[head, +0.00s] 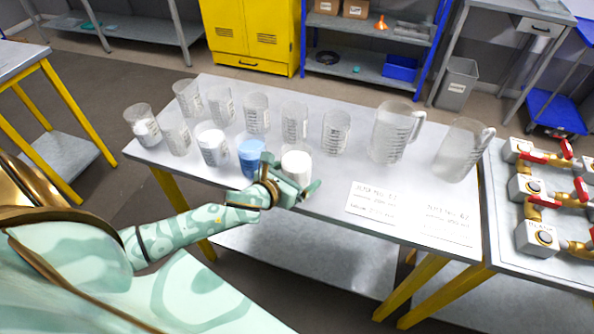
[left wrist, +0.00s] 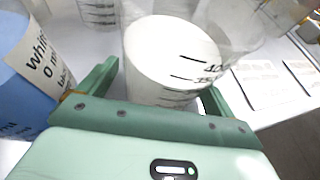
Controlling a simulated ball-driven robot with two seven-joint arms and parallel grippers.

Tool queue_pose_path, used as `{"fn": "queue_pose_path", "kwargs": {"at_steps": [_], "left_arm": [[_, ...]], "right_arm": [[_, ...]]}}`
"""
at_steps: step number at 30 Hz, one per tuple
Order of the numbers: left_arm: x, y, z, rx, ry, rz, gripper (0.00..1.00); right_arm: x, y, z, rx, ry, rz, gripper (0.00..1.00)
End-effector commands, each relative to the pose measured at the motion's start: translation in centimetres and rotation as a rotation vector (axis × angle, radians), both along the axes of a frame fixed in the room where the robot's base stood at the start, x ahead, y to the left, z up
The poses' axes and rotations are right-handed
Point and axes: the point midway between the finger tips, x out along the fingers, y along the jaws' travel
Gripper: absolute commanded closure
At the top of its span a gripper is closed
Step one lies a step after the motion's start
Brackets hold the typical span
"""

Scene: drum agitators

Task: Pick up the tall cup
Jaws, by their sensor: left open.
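Several clear graduated cups stand on the metal table; I cannot tell which one the task calls the tall cup. My left gripper (head: 291,188) is open at the table's front edge, at a cup with white contents (head: 297,160). In the left wrist view this white-filled cup (left wrist: 172,55) stands upright between the two spread fingers of my left gripper (left wrist: 158,92). Contact with the fingers is not clear. The cup's lower part is hidden by the gripper. A blue-filled cup (head: 252,152) stands just left of it; it also shows in the left wrist view (left wrist: 22,75). My right gripper is out of view.
Two large clear jugs (head: 391,133) (head: 459,150) stand to the right. Paper labels (head: 374,200) lie at the front right. Valves with red handles (head: 537,188) sit on the right table.

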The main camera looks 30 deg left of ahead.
Motion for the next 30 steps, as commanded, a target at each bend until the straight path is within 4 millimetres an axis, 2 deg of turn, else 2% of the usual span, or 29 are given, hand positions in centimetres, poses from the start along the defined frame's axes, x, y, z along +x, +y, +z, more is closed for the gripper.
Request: {"fn": "queue_pose_path", "kwargs": {"at_steps": [7,8,12,14,30], "left_arm": [[0.28,-0.08,-0.10,0.000,0.001,-0.001,0.09],[0.28,-0.07,-0.10,0.000,0.001,-0.001,0.14],[0.27,-0.06,-0.09,0.000,0.000,-0.001,0.53],[0.26,-0.06,-0.09,0.000,0.001,-0.001,0.68],[0.32,-0.04,0.80,-0.001,-0.002,-0.002,0.68]], "right_arm": [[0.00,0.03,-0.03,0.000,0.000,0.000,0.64],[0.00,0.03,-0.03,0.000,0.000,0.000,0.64],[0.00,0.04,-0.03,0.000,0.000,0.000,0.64],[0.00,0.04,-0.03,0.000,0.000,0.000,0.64],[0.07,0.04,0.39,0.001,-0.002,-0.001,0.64]]}}
